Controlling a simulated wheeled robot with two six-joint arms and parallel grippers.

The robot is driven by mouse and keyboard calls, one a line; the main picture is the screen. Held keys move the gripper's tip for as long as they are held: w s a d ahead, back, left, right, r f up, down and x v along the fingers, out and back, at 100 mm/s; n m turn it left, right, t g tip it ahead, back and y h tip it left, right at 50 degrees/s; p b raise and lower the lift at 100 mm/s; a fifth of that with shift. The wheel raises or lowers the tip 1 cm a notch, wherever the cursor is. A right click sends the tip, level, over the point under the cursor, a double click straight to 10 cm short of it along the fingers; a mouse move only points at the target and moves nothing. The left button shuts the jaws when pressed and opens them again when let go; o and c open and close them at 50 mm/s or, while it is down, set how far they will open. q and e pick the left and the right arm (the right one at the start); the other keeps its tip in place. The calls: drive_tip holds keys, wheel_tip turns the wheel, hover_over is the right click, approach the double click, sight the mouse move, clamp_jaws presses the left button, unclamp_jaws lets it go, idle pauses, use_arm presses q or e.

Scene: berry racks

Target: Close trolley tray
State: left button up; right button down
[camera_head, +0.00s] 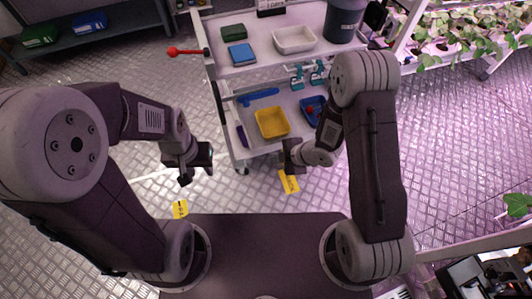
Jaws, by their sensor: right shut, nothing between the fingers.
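The trolley tray (243,141) is a light lower level of the trolley (262,69), below its top shelf. It carries a yellow bin (272,123), a dark blue bin (312,110), a blue tool (258,97) and teal clamp-like items (308,75). My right gripper (291,160) is shut and empty at the tray's front edge, right of the yellow bin; I cannot tell whether it touches. My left gripper (197,173) appears open and empty, left of the trolley and apart from it.
The top shelf holds a white bin (294,40), a dark bucket (343,20) and boxes. A red-knobbed lever (173,52) sticks out left. Plant racks (455,35) stand at the right, a shelf (85,35) at the back left. Metal floor lies open on both sides.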

sight(259, 152)
use_arm(q)
drive_tip(key=shift+f, duration=0.4)
use_arm(e)
drive_tip(key=shift+w+a+f, duration=0.55)
drive_tip(key=shift+w, duration=0.3)
drive_tip(key=shift+w+a+f, duration=0.6)
drive_tip(key=shift+w, duration=0.3)
drive_tip(key=shift+w+a+f, duration=0.55)
drive_tip(key=shift+w, duration=0.3)
use_arm(q)
drive_tip(key=shift+w, duration=0.1)
use_arm(e)
drive_tip(key=shift+w, duration=0.15)
